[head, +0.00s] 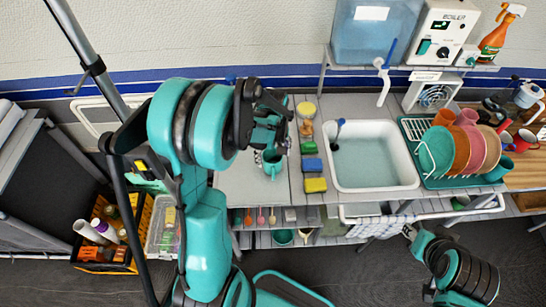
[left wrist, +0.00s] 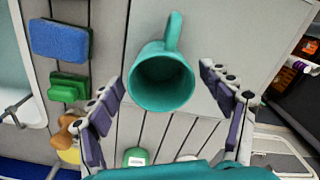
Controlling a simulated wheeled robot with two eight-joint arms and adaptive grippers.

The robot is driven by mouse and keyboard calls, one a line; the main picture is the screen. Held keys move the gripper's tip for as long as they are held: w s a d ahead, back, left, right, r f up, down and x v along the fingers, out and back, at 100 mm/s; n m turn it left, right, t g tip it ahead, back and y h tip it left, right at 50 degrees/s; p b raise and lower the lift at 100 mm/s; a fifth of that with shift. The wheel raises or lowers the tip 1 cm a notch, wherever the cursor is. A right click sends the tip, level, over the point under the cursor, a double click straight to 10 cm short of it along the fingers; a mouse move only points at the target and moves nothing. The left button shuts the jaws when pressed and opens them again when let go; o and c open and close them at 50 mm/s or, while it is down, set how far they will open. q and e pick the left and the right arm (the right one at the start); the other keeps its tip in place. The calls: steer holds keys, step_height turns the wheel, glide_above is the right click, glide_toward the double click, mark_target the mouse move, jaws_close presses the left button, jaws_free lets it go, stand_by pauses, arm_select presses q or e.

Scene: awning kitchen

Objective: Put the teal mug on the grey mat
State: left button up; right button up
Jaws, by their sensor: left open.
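The teal mug (left wrist: 162,80) is between the open fingers of my left gripper (left wrist: 165,105) in the left wrist view, with gaps on both sides. I look down into its mouth, and its handle points to the top of the picture. In the head view the mug (head: 271,163) is partly hidden below my left gripper (head: 268,140). The grey mat (left wrist: 245,35) appears as a light grey panel beside and behind the mug; I cannot tell whether the mug touches it. My right gripper (head: 408,231) is at the lower right, too small to read.
Several sponges, including a blue one (head: 312,165), line the counter right of the mug. Beyond them are the white sink (head: 374,180) and a dish rack (head: 430,182) with plates. A yellow-black crate (head: 80,262) is at lower left.

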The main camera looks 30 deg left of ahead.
arm_select(q)
step_height(320, 180, up, 10)
steer(key=p, duration=0.3)
steer(key=s+d+r+m+t, duration=0.7)
steer(key=s+d+r+m, duration=0.1)
steer(key=s+d+m, duration=0.2)
steer(key=shift+s+m, duration=0.7)
steer(key=shift+s, duration=0.4)
steer(key=shift+d, duration=0.1)
steer(key=shift+f, duration=0.1)
step_height(320, 180, down, 6)
steer(key=b, duration=0.6)
